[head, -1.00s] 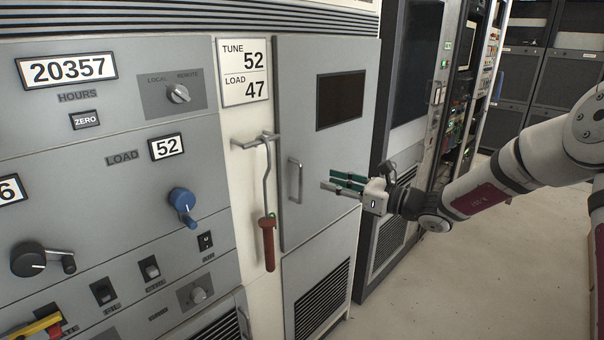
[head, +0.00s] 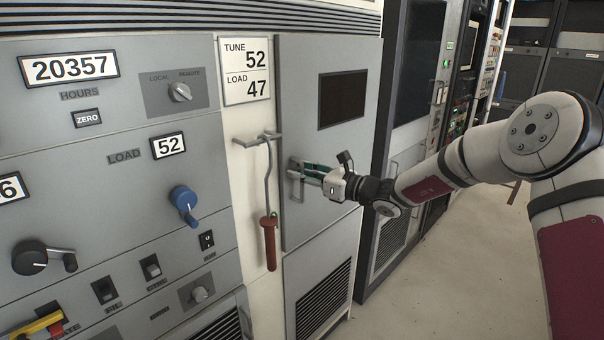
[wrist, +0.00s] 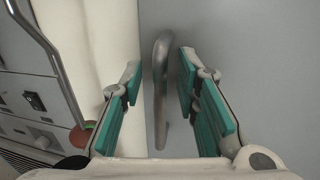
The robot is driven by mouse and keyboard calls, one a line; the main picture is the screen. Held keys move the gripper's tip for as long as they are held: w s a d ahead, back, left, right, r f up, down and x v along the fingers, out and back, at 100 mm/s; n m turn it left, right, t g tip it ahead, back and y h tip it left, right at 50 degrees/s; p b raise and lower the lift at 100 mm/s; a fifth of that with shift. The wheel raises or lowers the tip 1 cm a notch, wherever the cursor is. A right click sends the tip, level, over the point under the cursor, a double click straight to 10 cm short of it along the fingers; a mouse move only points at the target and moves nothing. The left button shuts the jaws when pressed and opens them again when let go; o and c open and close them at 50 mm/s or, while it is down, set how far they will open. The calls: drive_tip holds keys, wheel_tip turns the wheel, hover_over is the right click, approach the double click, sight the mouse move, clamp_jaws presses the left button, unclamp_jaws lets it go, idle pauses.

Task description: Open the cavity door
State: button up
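The cavity door (head: 328,190) is a grey panel with a dark window, and it looks closed. Its metal bar handle (head: 296,184) is on the door's left side. My gripper (head: 302,170) is at the handle, with its green-padded fingers reaching toward the door and covering part of the handle. In the wrist view the handle (wrist: 160,85) stands upright between the two fingers. My gripper is open, and a gap shows between the handle and each finger pad. I cannot tell how far the fingertips reach past the bar.
A hooked rod with a red grip (head: 269,240) hangs on the cream strip left of the door, and shows at the left in the wrist view. A blue crank knob (head: 184,202) is further left. A dark rack (head: 415,80) stands to the right. The floor (head: 440,270) there is clear.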

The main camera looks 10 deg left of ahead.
clamp_jaws()
drive_tip(key=shift+d, duration=0.1)
